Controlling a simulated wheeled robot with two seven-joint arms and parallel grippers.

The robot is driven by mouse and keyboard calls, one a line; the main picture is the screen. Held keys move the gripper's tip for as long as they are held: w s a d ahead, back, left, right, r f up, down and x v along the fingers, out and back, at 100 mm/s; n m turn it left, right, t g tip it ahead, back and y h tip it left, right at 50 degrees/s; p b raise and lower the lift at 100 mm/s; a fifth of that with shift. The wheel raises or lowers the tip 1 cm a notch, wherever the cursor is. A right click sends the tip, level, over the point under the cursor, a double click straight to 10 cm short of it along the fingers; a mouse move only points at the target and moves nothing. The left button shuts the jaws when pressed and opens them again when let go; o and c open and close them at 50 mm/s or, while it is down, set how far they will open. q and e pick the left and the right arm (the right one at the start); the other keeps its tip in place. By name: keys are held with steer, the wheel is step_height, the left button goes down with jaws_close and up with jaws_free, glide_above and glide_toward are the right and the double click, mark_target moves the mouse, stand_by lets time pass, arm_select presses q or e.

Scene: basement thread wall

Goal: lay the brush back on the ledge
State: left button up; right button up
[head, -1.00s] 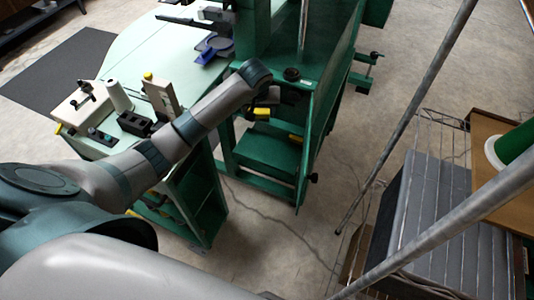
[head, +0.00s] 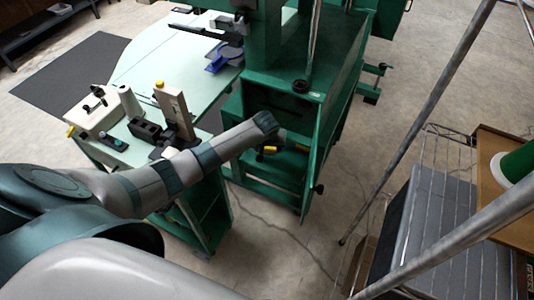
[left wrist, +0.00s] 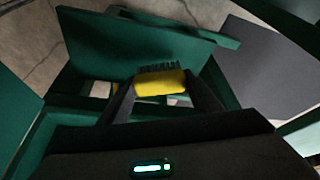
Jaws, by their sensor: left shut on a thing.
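The brush (head: 267,150) has a yellow body, seen small at the end of my left arm in the head view. In the left wrist view the brush (left wrist: 160,83) lies across between the two dark fingers, its dark bristles pointing up in the picture. My left gripper (left wrist: 162,88) is shut on it. In the head view my left gripper (head: 272,146) is mostly hidden by its own wrist, in front of the open side of the green machine (head: 290,90). I cannot tell which green surface is the ledge, or whether the brush touches one. My right gripper is not in view.
Another small yellow thing (head: 300,147) shows inside the green machine, right of the brush. A pale green table (head: 150,65) with a sewing-type device and blocks stands left. A grey slatted rack (head: 435,215) and slanting metal poles are at right.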

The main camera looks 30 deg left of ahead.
mark_target(267, 154)
arm_select(q)
steer(key=shift+f, duration=0.1)
steer(key=shift+f, duration=1.9)
steer(key=shift+f, duration=0.1)
steer(key=o, duration=1)
steer(key=shift+o, duration=0.2)
steer(key=v, duration=1.2)
